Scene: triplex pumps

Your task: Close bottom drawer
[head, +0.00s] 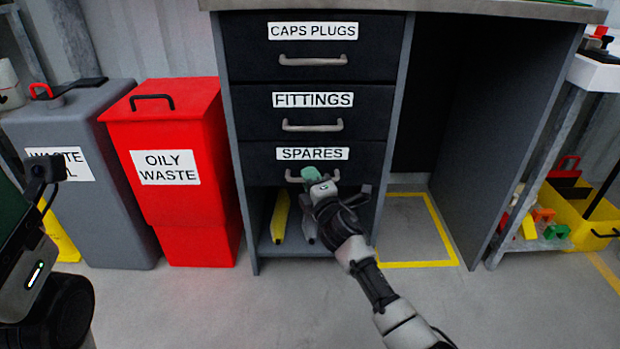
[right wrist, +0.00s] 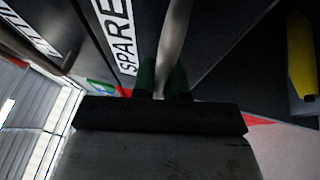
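The bottom drawer (head: 262,165), black and labelled SPARES, is the lowest of three in the grey cabinet. Its front looks about level with the drawers above; I cannot tell whether a small gap is left. Its grey bar handle (head: 293,178) also shows in the right wrist view (right wrist: 175,35). My right gripper (head: 312,177) is at this handle, hiding its middle. In the right wrist view its green fingertips (right wrist: 163,78) lie on both sides of the bar, close against it. My left arm shows at the left edge; its fingers are not seen.
The CAPS PLUGS drawer (head: 240,47) and FITTINGS drawer (head: 250,110) look shut. A yellow object (head: 281,215) lies on the shelf below. A red OILY WASTE bin (head: 185,215) stands to the left. Yellow-marked floor (head: 412,225) to the right is clear.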

